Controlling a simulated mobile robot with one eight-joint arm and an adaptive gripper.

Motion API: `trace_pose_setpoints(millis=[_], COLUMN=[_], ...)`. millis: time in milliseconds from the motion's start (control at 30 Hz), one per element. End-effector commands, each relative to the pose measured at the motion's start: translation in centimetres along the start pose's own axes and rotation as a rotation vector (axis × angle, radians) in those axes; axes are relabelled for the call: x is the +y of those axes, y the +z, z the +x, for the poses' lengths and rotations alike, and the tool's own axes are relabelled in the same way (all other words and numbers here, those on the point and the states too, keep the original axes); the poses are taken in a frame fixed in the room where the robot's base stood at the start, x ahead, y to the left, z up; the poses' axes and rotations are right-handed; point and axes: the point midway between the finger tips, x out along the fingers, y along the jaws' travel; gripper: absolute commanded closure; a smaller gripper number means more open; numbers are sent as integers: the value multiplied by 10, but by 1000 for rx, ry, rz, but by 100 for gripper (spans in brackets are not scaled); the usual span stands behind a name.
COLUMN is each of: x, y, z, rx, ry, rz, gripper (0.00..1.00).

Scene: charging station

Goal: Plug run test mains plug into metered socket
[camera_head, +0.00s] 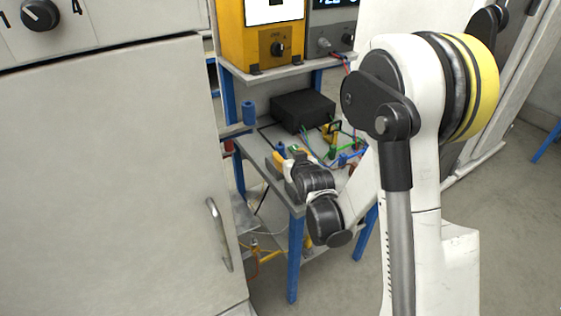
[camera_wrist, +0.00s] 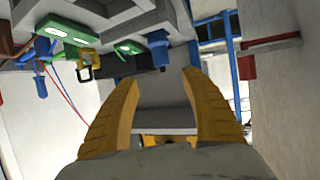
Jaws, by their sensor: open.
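My gripper (camera_head: 278,160) is over the left part of the blue-legged bench, partly hidden by its own wrist in the head view. In the wrist view my gripper (camera_wrist: 162,82) has its two yellow fingers wide apart, with nothing between them. A blue plug-like piece (camera_wrist: 158,49) shows just beyond the fingertips, apart from them. A small blue piece (camera_head: 282,150) also stands by the gripper in the head view. I cannot tell which piece is the run test mains plug or which is the metered socket.
The bench top (camera_head: 255,152) holds a black box (camera_head: 303,111) and several coloured leads and connectors. A yellow meter unit (camera_head: 262,38) stands on the shelf above. A blue cylinder (camera_head: 249,112) is at the bench's left. A large pale cabinet (camera_head: 110,170) closes off the left.

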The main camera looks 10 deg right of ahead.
Motion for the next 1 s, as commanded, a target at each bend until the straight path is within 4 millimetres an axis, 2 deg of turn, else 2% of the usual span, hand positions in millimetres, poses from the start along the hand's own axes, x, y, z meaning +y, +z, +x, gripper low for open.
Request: trace_pose_setpoints(millis=[300,533,733,833,1000], x=[0,-2,-3,-3,-3], y=[2,5,7,6,4], z=[47,68,99,106,105], rx=[0,0,0,0,0], ry=[0,0,0,0,0], rz=[0,-1,0,0,0], gripper=[46,46,46,46,46])
